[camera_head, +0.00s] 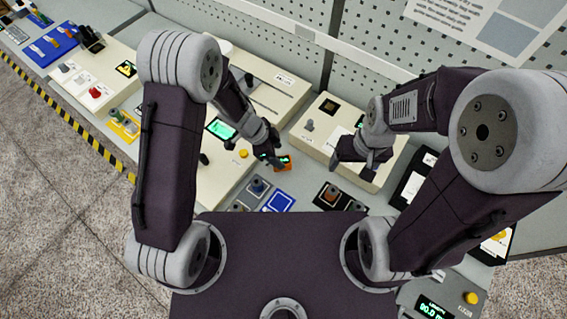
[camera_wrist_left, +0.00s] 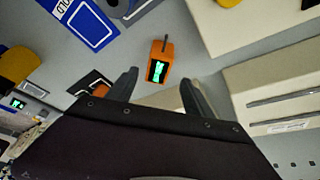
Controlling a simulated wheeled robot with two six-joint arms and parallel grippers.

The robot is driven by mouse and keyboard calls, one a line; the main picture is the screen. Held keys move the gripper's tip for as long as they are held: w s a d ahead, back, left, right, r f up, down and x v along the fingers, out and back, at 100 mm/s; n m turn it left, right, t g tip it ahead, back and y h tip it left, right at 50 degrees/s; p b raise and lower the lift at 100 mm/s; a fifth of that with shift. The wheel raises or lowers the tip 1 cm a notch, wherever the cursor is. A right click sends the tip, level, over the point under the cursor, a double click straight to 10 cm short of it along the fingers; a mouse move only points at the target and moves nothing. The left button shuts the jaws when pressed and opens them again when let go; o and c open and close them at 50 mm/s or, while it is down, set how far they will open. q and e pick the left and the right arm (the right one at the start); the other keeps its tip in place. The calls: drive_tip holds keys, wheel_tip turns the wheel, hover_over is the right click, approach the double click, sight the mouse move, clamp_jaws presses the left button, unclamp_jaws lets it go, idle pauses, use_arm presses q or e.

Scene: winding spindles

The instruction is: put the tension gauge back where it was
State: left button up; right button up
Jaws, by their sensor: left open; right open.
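The tension gauge, seemingly the small orange device with a green lit screen (camera_head: 284,163), is on the grey bench just past my left gripper (camera_head: 271,160). In the left wrist view the orange gauge (camera_wrist_left: 158,66) stands apart from the fingers, beyond and between the tips of my open, empty left gripper (camera_wrist_left: 160,88). A dark mat with an orange marking (camera_wrist_left: 93,84) lies left of the gauge there, partly hidden by a finger. My right gripper (camera_head: 362,165) is open and empty, over the beige box's front.
A beige box (camera_head: 322,122) stands behind the grippers. A beige unit with rods (camera_wrist_left: 275,100) is right of the gauge in the wrist view. Bare grey bench surrounds the gauge.

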sight(282, 160)
use_arm(q)
drive_tip(key=x, duration=0.1)
drive_tip(key=b+x, duration=0.1)
drive_tip(key=x, duration=0.1)
drive_tip(key=b+x, duration=0.1)
drive_tip(key=shift+s+a+f, duration=0.15)
drive_tip(key=shift+s+f, duration=0.1)
drive_tip(key=shift+s, duration=0.05)
drive_tip(key=shift+f+b, duration=0.15)
drive_tip(key=shift+b, duration=0.15)
drive_tip(key=shift+w+d, duration=0.1)
drive_tip(key=shift+d, duration=0.1)
drive_tip(key=shift+c, duration=0.9)
clamp_jaws()
